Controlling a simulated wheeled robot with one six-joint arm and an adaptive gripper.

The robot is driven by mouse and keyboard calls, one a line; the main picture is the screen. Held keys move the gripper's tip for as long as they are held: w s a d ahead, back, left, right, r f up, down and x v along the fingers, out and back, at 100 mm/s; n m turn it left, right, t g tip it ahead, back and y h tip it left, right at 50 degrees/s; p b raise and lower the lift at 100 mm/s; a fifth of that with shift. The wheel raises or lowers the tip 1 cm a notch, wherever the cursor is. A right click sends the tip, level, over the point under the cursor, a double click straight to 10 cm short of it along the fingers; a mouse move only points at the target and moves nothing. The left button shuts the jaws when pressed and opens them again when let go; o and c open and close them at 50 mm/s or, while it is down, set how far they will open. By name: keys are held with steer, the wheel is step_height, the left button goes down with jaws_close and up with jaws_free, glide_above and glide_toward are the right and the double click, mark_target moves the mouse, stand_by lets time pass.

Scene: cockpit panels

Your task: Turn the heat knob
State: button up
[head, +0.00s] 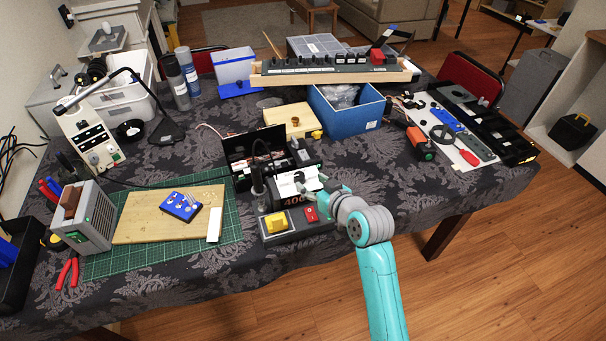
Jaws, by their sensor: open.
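A small station with a grey base (292,233) stands near the front edge of the table. A chunky yellow knob (277,222) sits on the left of its base, and a red switch (311,213) sits on the right. A dark display (294,200) with digits that look like 400 is just above them. No label shows that names the heat knob; the yellow one is the likeliest. My gripper (312,184) is open, above and behind the red switch, to the upper right of the yellow knob. It partly covers the display, and I cannot tell whether it touches the station.
Left of the station lie a green cutting mat (228,232) and a wooden board (150,222) bearing a blue box (181,206). Behind stand a black open case (240,160) and a blue bin (345,113). The tablecloth right of my arm is clear.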

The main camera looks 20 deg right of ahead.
mark_target(300, 176)
steer(key=x, duration=0.7)
steer(key=shift+w+a+f, duration=0.1)
steer(key=shift+w+a, duration=0.05)
jaws_close()
